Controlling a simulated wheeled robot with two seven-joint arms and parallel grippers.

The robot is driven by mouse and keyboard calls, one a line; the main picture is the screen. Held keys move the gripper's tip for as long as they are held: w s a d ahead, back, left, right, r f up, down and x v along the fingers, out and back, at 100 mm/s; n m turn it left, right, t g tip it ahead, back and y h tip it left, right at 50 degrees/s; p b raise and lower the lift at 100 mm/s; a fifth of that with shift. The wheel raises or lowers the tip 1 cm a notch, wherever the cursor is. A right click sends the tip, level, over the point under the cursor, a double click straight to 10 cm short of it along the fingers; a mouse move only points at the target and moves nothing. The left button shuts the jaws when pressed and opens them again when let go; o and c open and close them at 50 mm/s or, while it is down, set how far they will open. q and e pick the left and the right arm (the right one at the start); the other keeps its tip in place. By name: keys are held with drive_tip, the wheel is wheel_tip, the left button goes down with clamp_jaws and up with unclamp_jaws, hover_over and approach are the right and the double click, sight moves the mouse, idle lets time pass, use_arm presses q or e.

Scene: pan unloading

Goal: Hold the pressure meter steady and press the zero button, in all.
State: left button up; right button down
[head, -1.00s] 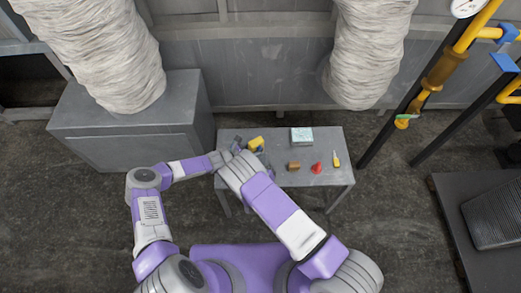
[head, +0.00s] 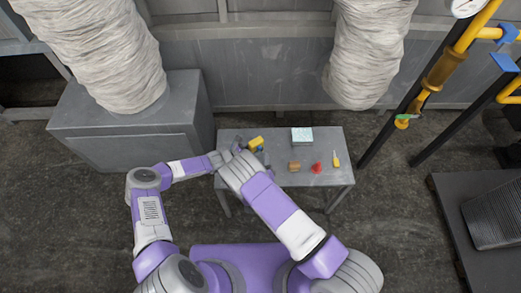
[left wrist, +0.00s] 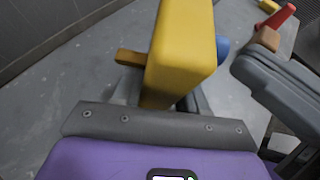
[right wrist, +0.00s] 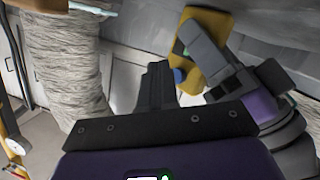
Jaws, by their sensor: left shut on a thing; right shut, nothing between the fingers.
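The yellow block-like body, which looks like the pressure meter (head: 256,142), is held above the left part of the table. My left gripper (head: 232,149) is shut on it; the meter also fills the middle of the left wrist view (left wrist: 182,50). In the right wrist view the meter (right wrist: 212,25) stands tilted behind the left gripper's grey fingers, with small green and blue spots near it. My right gripper (right wrist: 156,85) is shut and empty, to the left of the meter in that view and apart from it. The zero button cannot be made out clearly.
On the grey table (head: 285,182) lie a pale box (head: 302,135), a brown block (head: 294,167), a red object (head: 317,168) and a yellow-handled tool (head: 336,159). A blue item (head: 260,149) is near the meter.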

drive_tip(key=shift+w+a, duration=0.2)
drive_tip(key=shift+w, duration=0.1)
drive_tip(key=shift+w+a+r, duration=0.1)
drive_tip(key=shift+w+a, duration=0.25)
drive_tip(key=shift+w, duration=0.2)
idle(1.1)
drive_tip(key=shift+s, duration=0.1)
drive_tip(key=shift+s+d, duration=0.55)
drive_tip(key=shift+s, duration=0.3)
drive_tip(key=shift+s+d+f, duration=0.1)
drive_tip(key=shift+s+d, duration=0.35)
drive_tip(key=shift+s, duration=0.25)
drive_tip(key=shift+s+d+f, duration=0.1)
drive_tip(key=shift+s+d, duration=0.35)
drive_tip(key=shift+s, duration=0.25)
drive_tip(key=shift+s+d+f, duration=0.1)
drive_tip(key=shift+s+d, duration=0.35)
drive_tip(key=shift+s, duration=0.25)
use_arm(q)
drive_tip(key=o, duration=0.9)
drive_tip(key=shift+c, duration=0.2)
